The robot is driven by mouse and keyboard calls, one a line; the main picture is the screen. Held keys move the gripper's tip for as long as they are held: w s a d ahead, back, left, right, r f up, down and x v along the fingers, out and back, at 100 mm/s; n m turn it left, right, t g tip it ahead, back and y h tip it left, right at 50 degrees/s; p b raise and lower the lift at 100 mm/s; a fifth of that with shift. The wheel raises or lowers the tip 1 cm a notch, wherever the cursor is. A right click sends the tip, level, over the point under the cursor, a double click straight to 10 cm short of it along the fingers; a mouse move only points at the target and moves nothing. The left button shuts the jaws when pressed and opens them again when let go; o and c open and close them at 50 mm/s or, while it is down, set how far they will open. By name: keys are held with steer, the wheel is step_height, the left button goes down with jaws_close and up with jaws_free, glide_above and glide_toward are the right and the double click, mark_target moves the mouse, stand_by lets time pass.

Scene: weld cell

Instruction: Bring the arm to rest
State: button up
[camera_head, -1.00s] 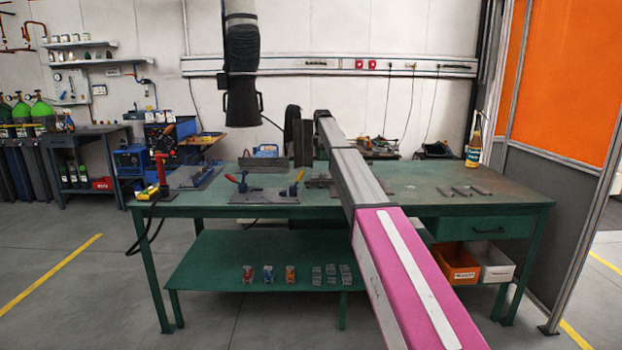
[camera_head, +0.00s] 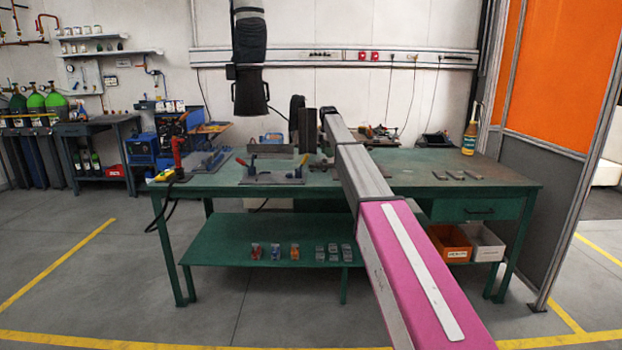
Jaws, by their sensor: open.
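My arm reaches from the bottom right of the head view up to the middle, with a pink link nearest and grey links beyond. Its far visible end stands in front of the back part of the green workbench (camera_head: 410,170) in the picture. My gripper cannot be made out; the far end of the arm seems to hide it. I see nothing held.
Clamps on a plate (camera_head: 272,172), a red-handled tool (camera_head: 178,158) and a bottle (camera_head: 470,137) stand on the bench. A black extraction hose (camera_head: 249,55) hangs above. An orange-grey partition (camera_head: 560,75) stands right. Floor before the bench (camera_head: 245,310) is clear.

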steer(key=s+d+f+m, duration=0.3)
steer(key=s+f+m, duration=0.2)
steer(key=s+f, duration=0.75)
steer(key=s+d+f+m, duration=0.4)
steer(key=s+f+m, duration=0.1)
steer(key=s+f, duration=0.8)
steer(key=s+d+f+m, duration=0.1)
steer(key=s+f+m, duration=0.2)
steer(key=s, duration=0.7)
steer(key=s+d+f+m, duration=0.2)
steer(key=s+f+m, duration=0.2)
steer(key=s, duration=0.7)
steer(key=s+d+f+m, duration=0.1)
steer(key=s+f+m, duration=0.3)
steer(key=s, duration=0.7)
steer(key=shift+s+d+f, duration=0.15)
steer(key=shift+s+d, duration=0.05)
